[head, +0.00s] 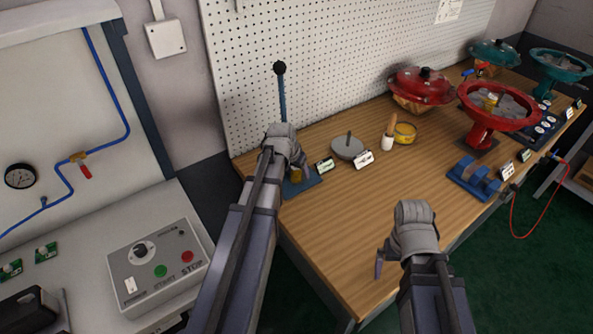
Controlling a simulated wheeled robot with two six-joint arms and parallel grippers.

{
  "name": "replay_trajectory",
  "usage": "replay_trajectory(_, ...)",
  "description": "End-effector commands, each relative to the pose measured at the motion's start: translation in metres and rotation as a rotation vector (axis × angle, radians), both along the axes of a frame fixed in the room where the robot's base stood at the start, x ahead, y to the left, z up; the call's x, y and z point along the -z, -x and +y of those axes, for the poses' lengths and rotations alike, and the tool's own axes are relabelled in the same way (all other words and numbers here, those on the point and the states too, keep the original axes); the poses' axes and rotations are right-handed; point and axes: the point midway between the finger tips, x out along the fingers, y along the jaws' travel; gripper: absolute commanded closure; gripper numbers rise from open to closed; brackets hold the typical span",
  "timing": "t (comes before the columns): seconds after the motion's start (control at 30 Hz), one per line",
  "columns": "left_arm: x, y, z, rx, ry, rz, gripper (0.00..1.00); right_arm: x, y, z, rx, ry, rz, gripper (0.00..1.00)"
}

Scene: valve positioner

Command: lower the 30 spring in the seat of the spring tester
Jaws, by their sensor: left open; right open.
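The spring tester is a blue stand at the left end of the wooden bench, with an upright lever (282,98) topped by a black knob and a blue base plate (312,182). My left gripper (300,168) is over this base and open. My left arm hides much of the tester and its seat. A small yellowish piece (296,176) shows beside the fingers, low at the base; I cannot tell whether it is the 30 spring or whether it sits in the seat. My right gripper (379,265) is open over the front of the bench, apart from any object.
A blue block (474,179) and red housings (497,110) are further right. The bench middle (350,215) is clear.

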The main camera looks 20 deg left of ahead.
Motion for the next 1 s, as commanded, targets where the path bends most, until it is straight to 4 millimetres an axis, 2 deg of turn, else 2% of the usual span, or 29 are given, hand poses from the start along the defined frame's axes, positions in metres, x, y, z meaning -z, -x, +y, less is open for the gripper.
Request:
replay_trajectory(0.47,-0.005,0.001,0.004,-0.004,-0.008,-0.002,0.22,-0.005,0.0,0.0,0.0,0.0,0.0,0.0)
replay_trajectory(0.67,-0.022,0.007,0.004,-0.004,-0.008,-0.002,0.22,-0.022,0.0,0.0,0.0,0.0,0.0,0.0)
replay_trajectory(1.0,-0.065,0.025,0.003,-0.004,-0.006,-0.001,0.22,-0.065,0.0,0.0,0.0,0.0,0.0,0.0)
